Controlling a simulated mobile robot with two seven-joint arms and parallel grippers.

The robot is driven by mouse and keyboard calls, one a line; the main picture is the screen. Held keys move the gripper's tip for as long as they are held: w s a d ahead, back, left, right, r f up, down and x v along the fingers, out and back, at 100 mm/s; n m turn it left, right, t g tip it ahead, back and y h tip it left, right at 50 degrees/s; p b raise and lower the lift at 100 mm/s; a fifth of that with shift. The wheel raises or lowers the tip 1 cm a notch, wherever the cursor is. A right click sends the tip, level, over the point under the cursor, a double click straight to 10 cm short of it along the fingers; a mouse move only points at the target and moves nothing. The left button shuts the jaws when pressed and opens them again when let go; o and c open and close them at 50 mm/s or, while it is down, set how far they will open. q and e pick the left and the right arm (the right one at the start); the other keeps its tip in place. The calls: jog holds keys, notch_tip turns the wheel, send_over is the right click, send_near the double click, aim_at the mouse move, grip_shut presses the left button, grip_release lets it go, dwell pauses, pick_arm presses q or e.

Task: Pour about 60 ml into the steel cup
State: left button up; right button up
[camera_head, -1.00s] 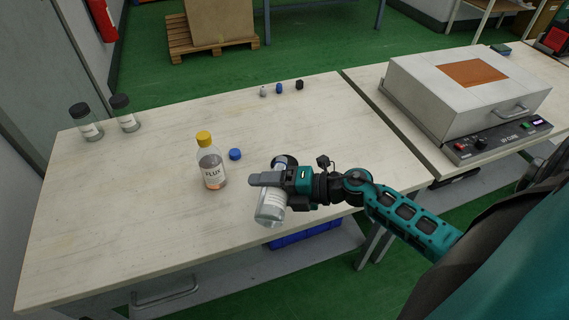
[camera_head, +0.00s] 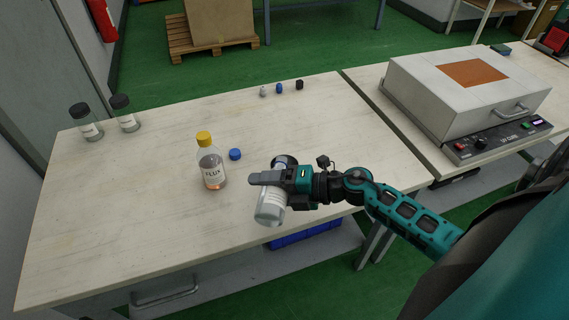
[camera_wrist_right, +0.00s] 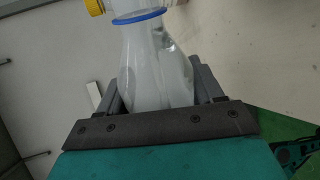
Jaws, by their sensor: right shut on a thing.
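My right gripper (camera_head: 268,179) is shut on a clear bottle (camera_head: 270,209), held near the table's front edge. The bottle leans, with its base toward the front. In the right wrist view the bottle (camera_wrist_right: 155,70) shows a blue ring at its neck; its mouth is cut off by the picture's top edge. Behind the gripper in the head view is a round, dark-and-grey rim (camera_head: 286,161), mostly hidden; I cannot tell whether it is the steel cup or the bottle's mouth. No other steel cup shows. My left gripper is not in view.
A flux bottle (camera_head: 212,168) with a yellow cap stands left of the gripper, with a loose blue cap (camera_head: 235,154) beside it. Two dark-capped jars (camera_head: 125,118) stand at the far left. Several small objects (camera_head: 279,88) lie at the back. The table's left front is clear.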

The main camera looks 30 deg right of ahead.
dwell(0.3)
notch_tip(320, 180, down, 2)
jog(key=n+b, duration=0.1)
jog(key=b, duration=0.1)
jog(key=shift+s+f+n+t+b, duration=0.1)
jog(key=shift+f+n+t+b, duration=0.1)
jog(key=shift+n+t+b, duration=0.2)
jog(key=shift+a+r+h, duration=0.1)
jog(key=shift+r+h, duration=0.15)
jog(key=shift+h, duration=0.05)
jog(key=shift+s+f+n+b, duration=0.1)
jog(key=shift+f+n+b, duration=0.25)
jog(key=shift+b, duration=0.15)
jog(key=shift+n+b, duration=0.35)
jog(key=shift+r, duration=0.1)
dwell(0.5)
